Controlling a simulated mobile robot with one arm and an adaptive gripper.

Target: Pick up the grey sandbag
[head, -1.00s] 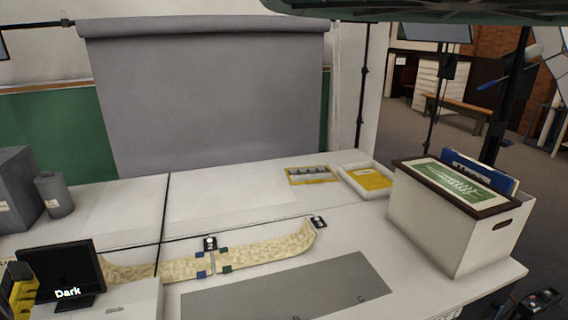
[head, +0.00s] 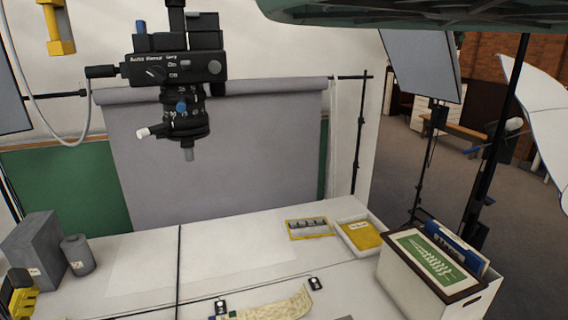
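I cannot make out a grey sandbag for certain in the head view. A yellow and black part at the lower left edge looks like my gripper (head: 20,296). It is cut off by the frame, and its fingers and anything between them cannot be made out. It appears in front of the table's left end, below the grey block.
A camera (head: 185,75) hangs over the table (head: 150,265). A pale curved strip (head: 275,308) lies at the front. A yellow-framed item (head: 309,228), a white tray (head: 350,244) and a white box (head: 415,293) stand right. Light stands and an umbrella (head: 545,105) stand beyond.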

